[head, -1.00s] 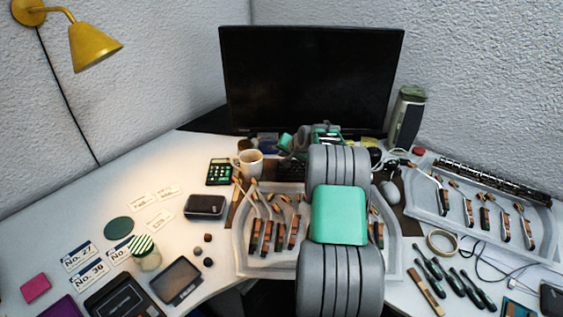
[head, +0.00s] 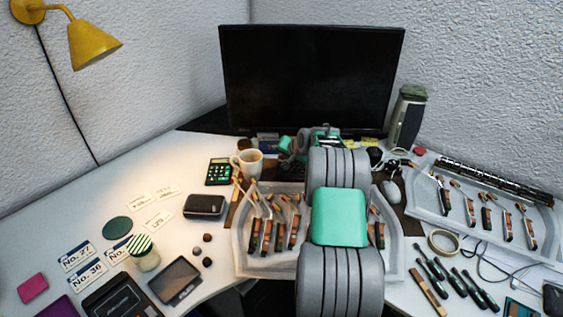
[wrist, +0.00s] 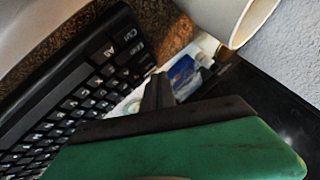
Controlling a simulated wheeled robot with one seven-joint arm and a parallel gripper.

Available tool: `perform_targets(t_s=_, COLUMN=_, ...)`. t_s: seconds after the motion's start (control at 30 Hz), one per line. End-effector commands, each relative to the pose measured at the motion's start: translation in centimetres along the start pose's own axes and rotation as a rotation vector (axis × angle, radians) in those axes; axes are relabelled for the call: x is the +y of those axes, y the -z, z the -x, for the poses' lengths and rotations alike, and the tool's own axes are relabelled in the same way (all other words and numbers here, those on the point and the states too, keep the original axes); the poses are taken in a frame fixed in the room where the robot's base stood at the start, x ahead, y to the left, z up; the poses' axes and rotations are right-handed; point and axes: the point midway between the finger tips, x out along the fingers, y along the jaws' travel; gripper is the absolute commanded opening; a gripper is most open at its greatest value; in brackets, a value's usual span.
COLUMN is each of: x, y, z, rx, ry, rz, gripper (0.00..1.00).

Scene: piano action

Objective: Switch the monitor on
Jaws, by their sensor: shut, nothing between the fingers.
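The monitor (head: 310,80) stands at the back of the desk in the head view, upright, with its screen all black. My arm reaches over the desk toward its lower edge. My gripper (wrist: 158,92) is shut and empty in the wrist view, its dark fingertips beyond a green body part of mine. In the head view my wrist hides most of the gripper, just in front of the monitor's bottom edge. I cannot tell whether the fingertips touch anything. I cannot make out a power button.
A black keyboard (wrist: 70,105) lies beside the gripper in the wrist view. A white mug (head: 249,162) stands left of my wrist. A grey canister (head: 407,117) stands right of the monitor. Trays of piano parts (head: 243,262) lie under and beside my arm.

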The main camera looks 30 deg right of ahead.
Motion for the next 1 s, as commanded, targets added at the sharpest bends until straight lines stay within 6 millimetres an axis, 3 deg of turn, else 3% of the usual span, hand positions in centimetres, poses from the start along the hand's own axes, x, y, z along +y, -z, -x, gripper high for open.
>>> perform_targets(t_s=1.0, x=-1.2, y=1.2, z=1.6, rx=0.001, ry=0.0, rz=0.0, gripper=0.0)
